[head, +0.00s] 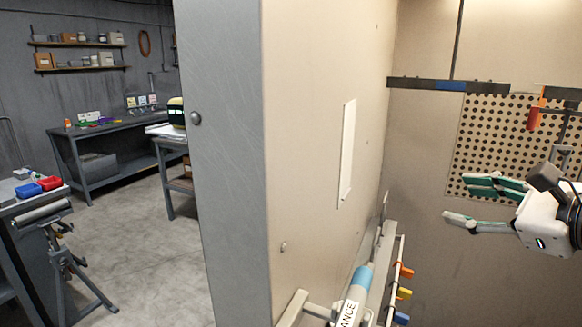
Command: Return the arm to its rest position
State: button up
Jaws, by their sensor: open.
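My gripper (462,202) is at the right of the head view, inside the booth. Its two green-and-grey finger sets point left and stand apart, with nothing between them. The white gripper body (543,222) and a dark joint behind it run to the right edge, where the rest of my arm is cut off. The gripper appears in front of a perforated panel (480,130) on the booth's back wall. I cannot tell how far it is from that panel.
A booth side wall (310,130) with a grey end face stands left of my gripper. A blue-and-white cylinder (355,290) and colored levers (404,271) are low. Workbenches (110,130) stand far left beyond open floor.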

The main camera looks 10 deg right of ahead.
jog(key=s+a+f+n+g+y, duration=0.25)
jog(key=a+n+g, duration=0.25)
jog(key=a+n, duration=0.45)
jog(key=s+a+f+n+g+h, duration=0.3)
jog(key=s+n+h, duration=0.4)
jog(key=n, duration=0.9)
jog(key=s+a, duration=0.1)
jog(key=s, duration=0.2)
jog(key=shift+f+g, duration=0.15)
jog(key=shift+g, duration=0.15)
jog(key=shift+a, duration=0.1)
